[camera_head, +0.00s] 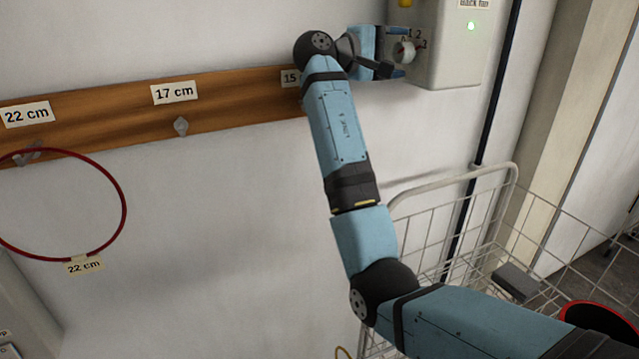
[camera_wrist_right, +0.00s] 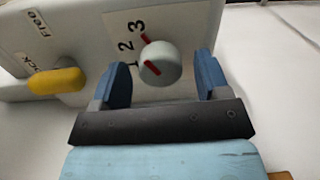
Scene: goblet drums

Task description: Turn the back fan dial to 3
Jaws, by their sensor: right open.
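The grey fan box (camera_head: 453,50) is on the wall at the upper right of the head view, with a "Back fan" label and a lit green lamp. Its round pale dial (camera_head: 405,52) has numbers up to 3 around it. The dial (camera_wrist_right: 160,65) also shows in the right wrist view, with red marks near the 2 and 3 side; I cannot tell its exact setting. My right gripper (camera_head: 392,56) is open, its blue fingers (camera_wrist_right: 163,76) on either side of the dial with gaps showing. My left gripper is out of view.
A yellow knob (camera_wrist_right: 57,80) with lock and free labels is on the box beside the dial. A wooden rail (camera_head: 100,115) with hooks and size labels runs along the wall; a red hoop (camera_head: 122,210) hangs at left. A wire basket (camera_head: 480,215) stands at lower right.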

